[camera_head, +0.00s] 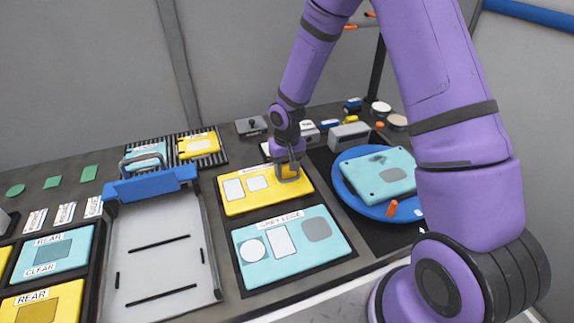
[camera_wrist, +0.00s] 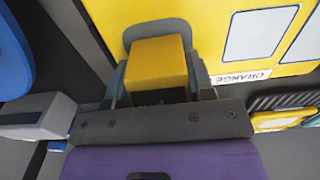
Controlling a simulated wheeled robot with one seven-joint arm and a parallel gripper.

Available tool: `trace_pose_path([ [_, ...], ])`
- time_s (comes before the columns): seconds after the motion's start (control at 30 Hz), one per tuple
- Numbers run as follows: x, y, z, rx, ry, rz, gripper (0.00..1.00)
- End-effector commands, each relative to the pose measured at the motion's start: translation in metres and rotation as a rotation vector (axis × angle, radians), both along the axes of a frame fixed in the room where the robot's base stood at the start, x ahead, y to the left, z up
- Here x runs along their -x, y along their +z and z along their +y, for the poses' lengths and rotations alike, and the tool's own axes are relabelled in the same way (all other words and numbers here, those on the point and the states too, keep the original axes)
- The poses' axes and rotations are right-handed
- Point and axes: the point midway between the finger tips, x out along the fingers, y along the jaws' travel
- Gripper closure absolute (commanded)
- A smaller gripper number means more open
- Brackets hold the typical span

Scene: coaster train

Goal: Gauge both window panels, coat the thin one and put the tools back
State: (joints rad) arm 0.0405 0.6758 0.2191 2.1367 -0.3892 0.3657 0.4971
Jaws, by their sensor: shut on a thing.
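The yellow panel (camera_head: 262,206) lies flat on the table; its label reads ORANGE in the wrist view (camera_wrist: 215,22). It bears two pale patches and a grey patch at its right end. My gripper (camera_head: 287,172) is shut on a yellow block (camera_wrist: 158,62) over that grey patch (camera_wrist: 168,27). I cannot tell whether the block touches the panel. The cyan panel (camera_head: 330,262), labelled GREY EDGE, lies in front, with a round pale patch, a rectangular pale patch and a grey patch. Another cyan plate (camera_head: 368,168) with dark marks lies on a blue round dish (camera_head: 346,190).
A blue-handled frame (camera_head: 150,183) with a pale bed lies left. Racked cyan (camera_head: 147,152) and yellow (camera_head: 198,145) pieces stand behind. Panels labelled REAR (camera_head: 50,270) fill the left edge. A grey block (camera_head: 348,135) and small tools crowd the back right.

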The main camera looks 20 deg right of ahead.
Motion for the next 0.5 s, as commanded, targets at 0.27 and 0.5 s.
trace_pose_path([
  [0.27,0.0000,-0.0025,0.0000,0.000,0.000,0.000,0.85],
  [0.5,-0.0001,-0.0034,0.0000,0.000,0.000,0.000,0.21],
])
